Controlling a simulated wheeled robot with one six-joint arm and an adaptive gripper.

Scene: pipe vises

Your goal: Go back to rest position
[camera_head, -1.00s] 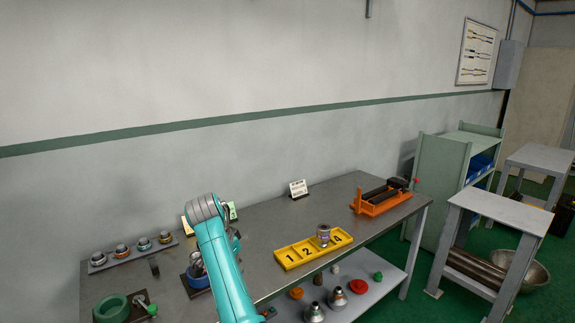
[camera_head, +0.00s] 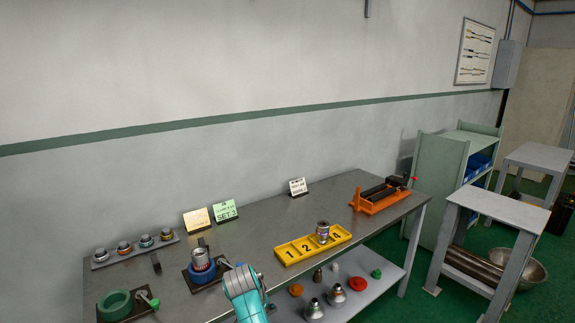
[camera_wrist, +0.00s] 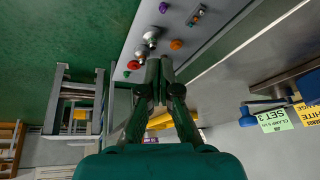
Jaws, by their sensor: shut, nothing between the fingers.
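My gripper (camera_wrist: 160,66) shows in the wrist view with its dark green fingers together and nothing between them. In the head view, my teal arm is folded low at the table's front edge, and the fingers cannot be made out clearly. The grey worktable (camera_head: 270,222) carries a yellow tray (camera_head: 291,253) with numbered compartments, and a metal fitting (camera_head: 323,232) stands upright in one of them. A blue vise (camera_head: 207,277) holding a metal piece (camera_head: 200,260) stands left of my arm. A green vise (camera_head: 115,303) is at the front left, and an orange vise (camera_head: 379,200) is at the far right end.
A grey strip (camera_head: 134,251) with several fittings lies at the back left. Sign cards, including a green SET 3 card (camera_head: 224,211), stand at the back. The lower shelf (camera_head: 350,295) holds several loose parts. A grey side table (camera_head: 500,207) stands to the right.

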